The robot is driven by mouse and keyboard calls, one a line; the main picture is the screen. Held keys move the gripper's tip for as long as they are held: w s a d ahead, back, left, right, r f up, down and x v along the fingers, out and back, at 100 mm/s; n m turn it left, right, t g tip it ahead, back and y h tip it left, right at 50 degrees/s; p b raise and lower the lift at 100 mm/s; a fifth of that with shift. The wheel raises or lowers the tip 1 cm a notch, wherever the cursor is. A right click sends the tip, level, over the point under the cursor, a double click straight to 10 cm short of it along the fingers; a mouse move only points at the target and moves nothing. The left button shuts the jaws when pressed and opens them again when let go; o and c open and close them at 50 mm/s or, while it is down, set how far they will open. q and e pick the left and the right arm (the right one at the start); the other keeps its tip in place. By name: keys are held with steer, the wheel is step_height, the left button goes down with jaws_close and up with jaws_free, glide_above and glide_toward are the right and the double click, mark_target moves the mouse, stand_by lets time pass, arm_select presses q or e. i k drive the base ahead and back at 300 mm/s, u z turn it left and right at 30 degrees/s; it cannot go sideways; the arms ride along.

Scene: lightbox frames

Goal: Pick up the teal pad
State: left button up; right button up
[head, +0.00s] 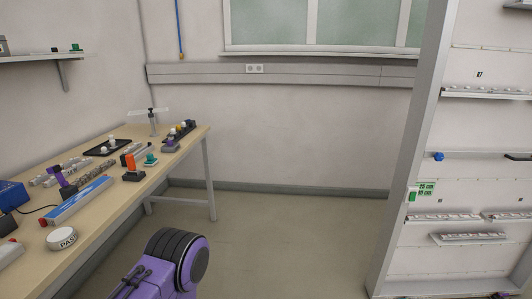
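A small teal piece (151,160) with a pale top sits on the wooden workbench, near its right edge. It is the only teal thing I make out on the bench; it is too small to tell whether it is a flat pad. An orange block on a dark base (131,167) stands just left of it. Neither of my grippers shows in the head view. Only a purple and black link of my own arm shows at the bottom, apart from the bench.
The workbench (110,215) runs along the left, crowded with a blue-and-white box (79,201), a round white tin (62,239), a black tray (107,147) and a purple item (62,181). A tall rack (412,150) stands right. The floor between is clear.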

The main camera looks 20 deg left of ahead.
mark_target(151, 162)
steer(key=u, duration=0.25)
steer(key=i, duration=1.45)
steer(key=u, duration=1.65)
steer(key=i, duration=1.2)
steer(key=u, duration=1)
